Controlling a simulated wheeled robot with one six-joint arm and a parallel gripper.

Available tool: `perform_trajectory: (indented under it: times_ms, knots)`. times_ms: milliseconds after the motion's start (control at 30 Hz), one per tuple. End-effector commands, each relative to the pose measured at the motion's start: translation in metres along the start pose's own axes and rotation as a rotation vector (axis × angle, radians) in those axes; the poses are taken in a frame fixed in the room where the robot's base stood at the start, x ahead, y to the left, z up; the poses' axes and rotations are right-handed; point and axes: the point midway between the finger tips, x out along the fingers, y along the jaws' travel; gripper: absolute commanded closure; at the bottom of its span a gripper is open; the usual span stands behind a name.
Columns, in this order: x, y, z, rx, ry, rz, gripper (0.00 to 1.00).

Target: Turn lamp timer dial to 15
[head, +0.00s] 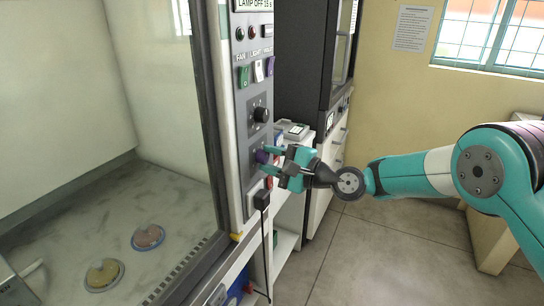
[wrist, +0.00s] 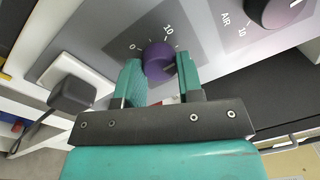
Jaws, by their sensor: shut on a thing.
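The lamp timer dial is a purple knob (wrist: 160,60) on a grey plate with the marks 0 and 10 visible in the wrist view; any other marks are hidden or too small to read. In the head view the purple knob (head: 261,157) shows on the cabinet's front panel, below a black dial. My gripper (wrist: 157,80) has its teal fingers on either side of the purple knob, shut on it. In the head view my gripper (head: 270,157) reaches the panel from the right. The display (head: 254,4) at the top reads "LAMP OFF" and a short number, partly cut off.
The black air dial (head: 261,114) sits above the purple knob. Coloured rocker switches (head: 257,71) are higher up. A black plug (head: 262,200) with a cable sits just below my gripper. Two dishes (head: 148,237) lie inside the cabinet. Floor to the right is clear.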

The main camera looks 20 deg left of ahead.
Motion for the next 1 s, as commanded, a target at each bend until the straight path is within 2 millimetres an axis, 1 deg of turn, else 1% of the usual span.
perform_trajectory:
  times_ms: [233,600,633,733,1000]
  knots:
    - [-0.0003,0.0002,-0.0005,0.042,0.004,0.0,0.89]
    - [-0.0004,0.0004,-0.0008,0.045,0.004,0.0,0.89]
    - [-0.0005,0.0004,-0.0008,0.045,0.005,0.0,0.63]
    - [-0.0004,0.0004,-0.0007,0.045,0.004,0.0,0.41]
    - [0.0,0.0004,-0.0002,0.044,0.003,0.0,0.4]
